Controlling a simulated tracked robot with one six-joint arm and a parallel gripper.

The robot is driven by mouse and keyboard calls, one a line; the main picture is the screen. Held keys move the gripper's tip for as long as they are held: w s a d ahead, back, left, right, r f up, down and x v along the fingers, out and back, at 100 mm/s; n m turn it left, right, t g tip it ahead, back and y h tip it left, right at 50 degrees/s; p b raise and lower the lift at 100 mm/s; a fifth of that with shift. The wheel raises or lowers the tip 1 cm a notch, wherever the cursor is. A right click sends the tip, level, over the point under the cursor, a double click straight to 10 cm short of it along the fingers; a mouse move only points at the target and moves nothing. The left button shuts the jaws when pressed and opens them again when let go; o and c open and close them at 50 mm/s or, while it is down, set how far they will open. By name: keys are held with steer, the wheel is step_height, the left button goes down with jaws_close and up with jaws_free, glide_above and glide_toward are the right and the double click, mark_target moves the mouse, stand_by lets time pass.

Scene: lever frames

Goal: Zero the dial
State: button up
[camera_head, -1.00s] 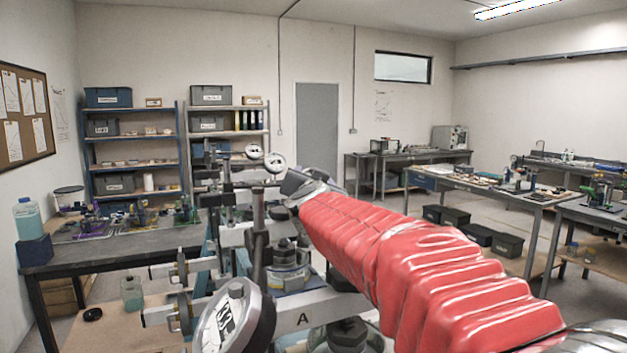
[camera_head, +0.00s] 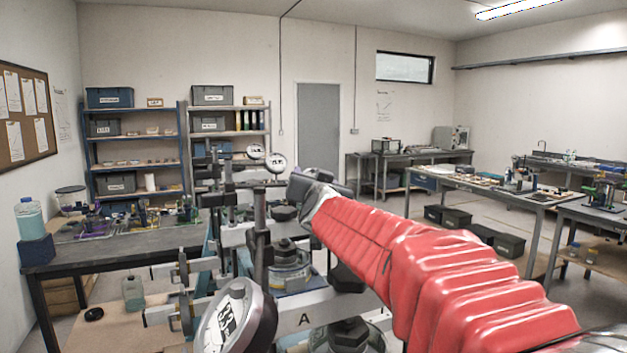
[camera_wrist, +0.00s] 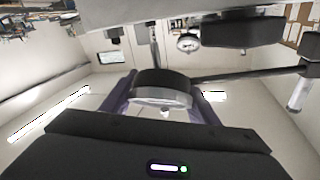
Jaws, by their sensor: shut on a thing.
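A large round dial gauge (camera_head: 234,318) with a white face and grey rim stands tilted at the bottom of the head view. I cannot read its marks surely. Two smaller dials (camera_head: 256,152) and (camera_head: 276,163) stand farther back on the frames. In the wrist view, my gripper (camera_wrist: 163,92) has its purple fingers on both sides of a dark round knob (camera_wrist: 160,78) with a pale rim, shut on it. A small round dial (camera_wrist: 188,42) shows beyond the knob. In the head view my red-sleeved arm hides most of the gripper and the knob.
A grey beam marked A (camera_head: 318,312) and several dark posts and clamps crowd the space around my gripper. A workbench (camera_head: 110,246) stands at left.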

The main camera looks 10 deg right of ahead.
steer(key=shift+r, duration=0.15)
steer(key=o, duration=1)
steer(key=shift+o, duration=0.2)
steer(key=shift+s, duration=0.15)
steer(key=s+a, duration=0.1)
steer(key=s, duration=1.2)
steer(key=shift+s+a+f, duration=0.2)
steer(key=shift+s+f, duration=0.05)
steer(key=shift+f, duration=0.15)
